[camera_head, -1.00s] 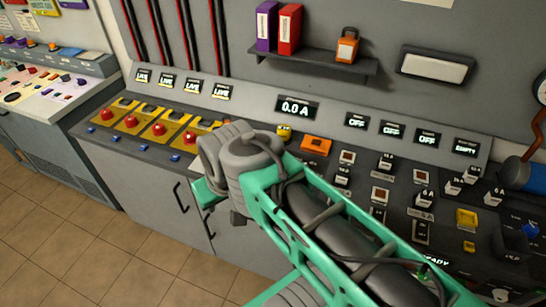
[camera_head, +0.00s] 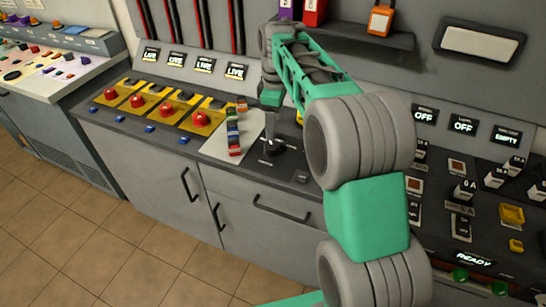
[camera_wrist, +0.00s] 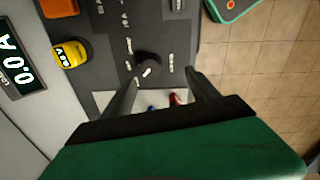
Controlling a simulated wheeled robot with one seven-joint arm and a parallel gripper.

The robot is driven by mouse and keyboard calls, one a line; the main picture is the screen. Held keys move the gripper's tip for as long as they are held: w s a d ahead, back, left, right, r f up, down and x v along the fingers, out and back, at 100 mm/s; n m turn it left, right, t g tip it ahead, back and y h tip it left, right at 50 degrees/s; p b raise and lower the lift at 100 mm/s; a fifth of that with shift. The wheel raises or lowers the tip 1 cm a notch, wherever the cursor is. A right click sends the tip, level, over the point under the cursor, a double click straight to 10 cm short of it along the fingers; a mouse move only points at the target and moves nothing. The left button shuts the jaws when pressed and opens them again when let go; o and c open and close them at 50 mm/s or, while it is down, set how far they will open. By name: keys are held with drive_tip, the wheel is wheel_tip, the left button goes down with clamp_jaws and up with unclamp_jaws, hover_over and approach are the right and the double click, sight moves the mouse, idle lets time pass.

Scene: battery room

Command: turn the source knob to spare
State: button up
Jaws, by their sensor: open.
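A black round knob (camera_wrist: 148,66) with a white pointer mark sits on the dark panel in the wrist view, with small white labels around it too blurred to read. The pointer lies diagonally. In the head view the knob (camera_head: 270,147) is on the bench top below my gripper (camera_head: 271,122). In the wrist view my gripper (camera_wrist: 162,77) is open, its two dark fingers pointing toward the knob, which shows just beyond and between the fingertips. I cannot tell whether they touch it.
A light plate with a row of coloured blocks (camera_head: 233,132) lies left of the knob. Red buttons on yellow plates (camera_head: 137,101) are farther left. A yellow block (camera_wrist: 70,54) and a 0.0 A display (camera_wrist: 22,64) are near the knob. A shelf (camera_head: 365,34) hangs above.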

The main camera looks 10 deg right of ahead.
sight(272, 145)
drive_tip(key=w+f, duration=0.1)
drive_tip(key=w+f+n, duration=0.1)
drive_tip(key=f, duration=0.1)
drive_tip(key=w+f+n+b, duration=0.1)
drive_tip(key=f, duration=0.1)
drive_tip(key=shift+w+g, duration=0.25)
drive_tip(key=shift+g, duration=0.05)
drive_tip(key=shift+w+f+n, duration=0.15)
drive_tip(key=shift+f+n, duration=0.2)
drive_tip(key=shift+n, duration=0.05)
wheel_tip(272, 145, down, 7)
drive_tip(key=shift+f+p, duration=0.1)
drive_tip(key=shift+p, duration=0.2)
drive_tip(key=shift+c, duration=0.3)
drive_tip(key=c, duration=1.3)
